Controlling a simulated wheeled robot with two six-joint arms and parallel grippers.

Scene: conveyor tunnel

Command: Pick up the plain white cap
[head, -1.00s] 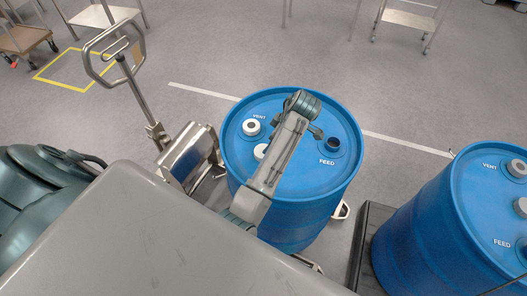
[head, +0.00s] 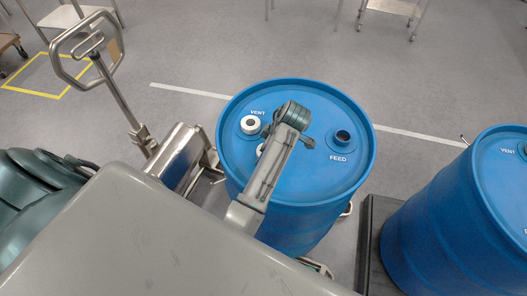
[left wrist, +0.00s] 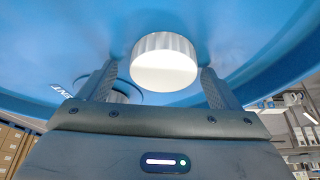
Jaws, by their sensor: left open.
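In the left wrist view the white cap (left wrist: 164,62), with a ribbed side, is between the two dark fingers of my left gripper (left wrist: 160,78). The gripper is open, with a visible gap on each side of the cap. My right gripper is not in view.
A second blue drum (head: 440,230) stands at the right. A metal cart handle (head: 87,50) rises at the left. Open floor lies behind.

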